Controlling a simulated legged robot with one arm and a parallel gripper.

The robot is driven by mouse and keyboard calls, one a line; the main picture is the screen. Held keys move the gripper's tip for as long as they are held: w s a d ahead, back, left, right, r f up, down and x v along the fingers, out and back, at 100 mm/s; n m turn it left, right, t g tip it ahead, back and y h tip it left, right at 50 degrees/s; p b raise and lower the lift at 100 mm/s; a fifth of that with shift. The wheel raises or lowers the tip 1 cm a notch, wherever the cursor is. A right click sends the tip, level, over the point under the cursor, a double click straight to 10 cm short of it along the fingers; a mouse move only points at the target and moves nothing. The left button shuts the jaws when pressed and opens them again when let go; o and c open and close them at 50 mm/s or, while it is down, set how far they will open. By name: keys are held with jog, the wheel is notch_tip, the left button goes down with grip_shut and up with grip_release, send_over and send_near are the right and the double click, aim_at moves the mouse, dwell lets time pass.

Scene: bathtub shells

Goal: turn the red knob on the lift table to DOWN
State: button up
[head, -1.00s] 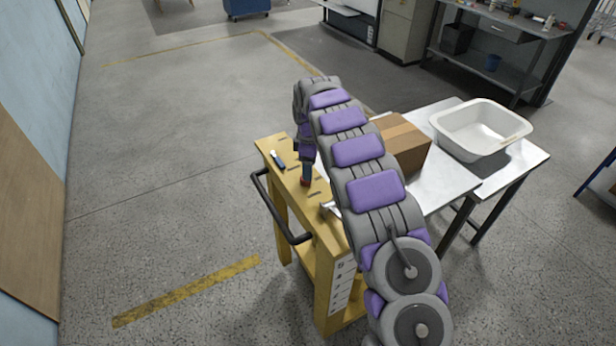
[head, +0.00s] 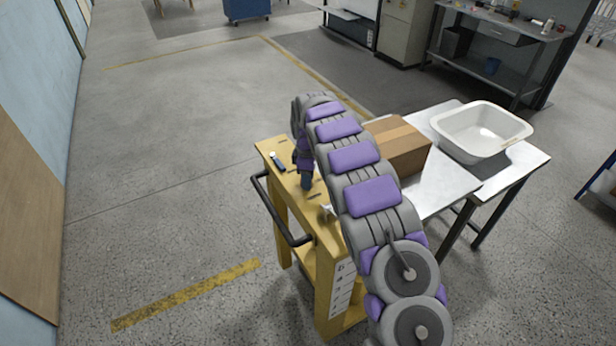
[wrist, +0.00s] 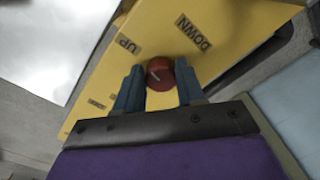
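The red knob (wrist: 160,75) is on the top of the yellow lift table (head: 326,232). In the wrist view its pale pointer mark slants to the upper left, towards the UP label (wrist: 128,44). The DOWN label (wrist: 193,32) is to the upper right of the knob. My gripper (wrist: 160,80) has one finger on each side of the knob, with little or no gap; firm contact cannot be made out. In the head view my gripper (head: 306,186) points down at the table top and hides the knob.
A cardboard box (head: 397,148) and a white tub (head: 484,131) stand on the metal tables at right. The floor at left is clear.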

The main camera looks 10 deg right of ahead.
jog(key=shift+w+a, duration=0.15)
jog(key=shift+a, duration=0.3)
jog(key=c, duration=0.4)
jog(key=shift+d, duration=0.1)
jog(key=shift+r, duration=0.1)
